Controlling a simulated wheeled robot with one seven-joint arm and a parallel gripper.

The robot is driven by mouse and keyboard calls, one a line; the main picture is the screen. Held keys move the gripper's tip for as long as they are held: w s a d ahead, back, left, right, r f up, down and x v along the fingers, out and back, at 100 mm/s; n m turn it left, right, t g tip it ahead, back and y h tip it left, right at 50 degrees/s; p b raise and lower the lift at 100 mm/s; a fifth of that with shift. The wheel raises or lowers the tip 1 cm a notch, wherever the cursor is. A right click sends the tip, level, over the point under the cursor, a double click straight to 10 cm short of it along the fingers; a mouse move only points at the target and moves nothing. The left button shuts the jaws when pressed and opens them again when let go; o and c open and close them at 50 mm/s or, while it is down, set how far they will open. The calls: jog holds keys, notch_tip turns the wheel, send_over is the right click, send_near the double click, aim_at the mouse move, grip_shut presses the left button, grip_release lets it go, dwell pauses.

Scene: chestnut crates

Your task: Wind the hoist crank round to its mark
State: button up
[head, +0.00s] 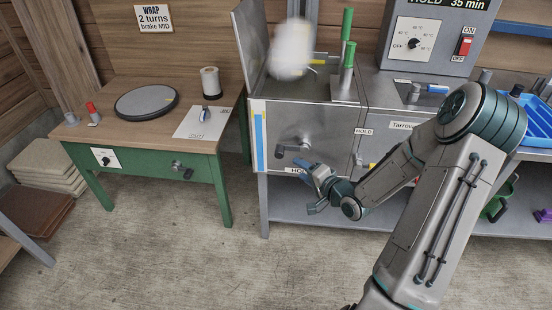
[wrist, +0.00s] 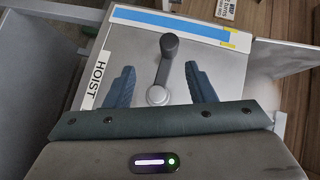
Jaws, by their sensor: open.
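The hoist crank (head: 284,151) sits on the front of the grey metal cabinet (head: 325,128), its dark knob to the left of its hub in the head view. In the wrist view the crank (wrist: 164,70) runs from a round silver hub up to a dark knob, beside the HOIST label (wrist: 90,78). A blue strip (wrist: 175,25) with a yellow mark (wrist: 229,39) lies beyond the knob. My gripper (head: 312,188) is open and empty, just in front of the panel. In the wrist view its fingers (wrist: 160,72) appear either side of the crank, with no contact visible.
A blurred white bundle (head: 291,48) hangs over the cabinet top near green handles (head: 347,52). The green-framed table (head: 140,140) at left has its own crank (head: 181,168). A blue rack (head: 538,122) is at right. The floor in front is clear.

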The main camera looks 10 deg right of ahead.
aim_at(277, 151)
jog(key=shift+m+t+y, duration=0.5)
jog(key=shift+m+t, duration=0.1)
jog(key=shift+t, duration=0.1)
jog(key=b+x, duration=0.2)
jog(key=x, duration=1.1)
jog(key=shift+w+f, duration=0.15)
jog(key=shift+w, duration=0.2)
jog(key=shift+c, duration=0.3)
grip_shut()
